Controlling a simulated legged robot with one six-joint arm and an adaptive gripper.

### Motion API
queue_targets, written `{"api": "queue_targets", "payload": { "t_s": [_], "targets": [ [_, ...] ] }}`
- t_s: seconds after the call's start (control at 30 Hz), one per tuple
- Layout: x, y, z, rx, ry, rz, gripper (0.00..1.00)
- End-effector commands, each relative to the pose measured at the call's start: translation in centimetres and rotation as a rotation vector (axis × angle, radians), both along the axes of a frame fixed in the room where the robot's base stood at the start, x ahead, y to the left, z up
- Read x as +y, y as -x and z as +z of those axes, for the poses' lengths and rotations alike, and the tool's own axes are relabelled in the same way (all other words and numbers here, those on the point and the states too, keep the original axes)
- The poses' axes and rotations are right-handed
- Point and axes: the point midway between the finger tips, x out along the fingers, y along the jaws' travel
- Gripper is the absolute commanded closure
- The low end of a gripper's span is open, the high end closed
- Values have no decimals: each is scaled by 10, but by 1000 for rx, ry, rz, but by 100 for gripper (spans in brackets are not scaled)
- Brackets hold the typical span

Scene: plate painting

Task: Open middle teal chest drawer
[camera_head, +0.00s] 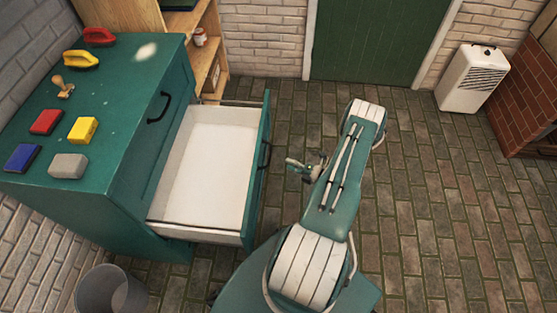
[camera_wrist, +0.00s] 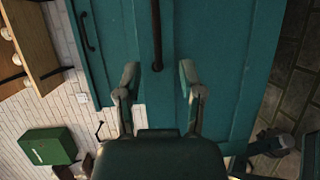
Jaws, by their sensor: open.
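The teal chest (camera_head: 120,130) stands at the left in the head view. Its upper drawer front is shut, with a dark handle (camera_head: 158,107). The drawer below it (camera_head: 205,165) is pulled well out, with an empty white inside. This open drawer's dark handle (camera_head: 265,156) is on its front. My gripper (camera_head: 306,168) is just right of that front, apart from it in the head view. In the wrist view my gripper (camera_wrist: 158,74) has its two fingers spread, with the end of a dark handle bar (camera_wrist: 156,35) between or just beyond the fingertips. Lower drawers are hidden.
Coloured blocks, a stamp (camera_head: 62,87) and two handled tools (camera_head: 80,60) lie on the chest top. A bin (camera_head: 110,292) stands at its foot. A wooden shelf (camera_head: 195,40) is behind. A white heater (camera_head: 470,78) stands far right. Brick floor to the right is clear.

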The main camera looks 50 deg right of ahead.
Motion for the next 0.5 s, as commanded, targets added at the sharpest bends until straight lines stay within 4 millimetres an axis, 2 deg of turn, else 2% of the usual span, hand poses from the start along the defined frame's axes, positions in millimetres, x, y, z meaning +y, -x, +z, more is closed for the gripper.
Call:
{"api": "queue_targets", "payload": {
  "t_s": [0.1, 0.2, 0.5],
  "targets": [
    [-5, 18, 2, 1, 0, -3, 50],
    [-7, 25, 2, 1, -1, 0, 50],
    [-7, 28, 3, 1, -1, 1, 50]
  ]
}}
